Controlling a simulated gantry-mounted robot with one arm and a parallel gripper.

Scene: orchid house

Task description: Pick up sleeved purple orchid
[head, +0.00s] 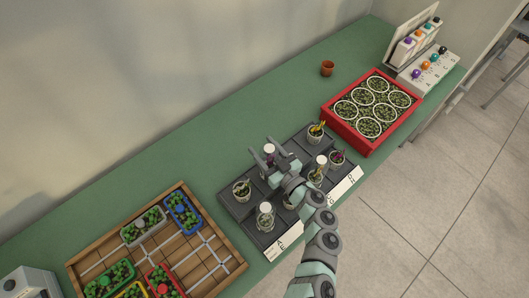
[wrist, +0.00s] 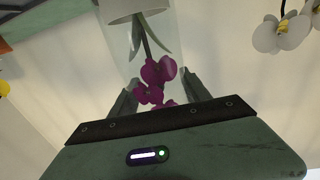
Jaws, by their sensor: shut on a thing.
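The sleeved purple orchid (wrist: 158,72) shows in the wrist view, its dark stem and magenta blooms inside a clear sleeve (wrist: 116,45) that rises from a white pot (wrist: 128,8). My gripper (wrist: 156,92) has one finger on each side of the sleeve near the blooms and is shut on it. In the head view my gripper (head: 270,157) is over the back part of the dark grey tray (head: 229,205). There the pot shows only as a small pale shape between the fingers. Whether the pot still touches the tray I cannot tell.
Several other potted orchids stand in the tray, including a sleeved one (head: 265,216) and a yellow one (head: 316,131). A white orchid (wrist: 283,34) is close by in the wrist view. A red crate (head: 354,136) is right, a wooden tray (head: 228,264) left.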

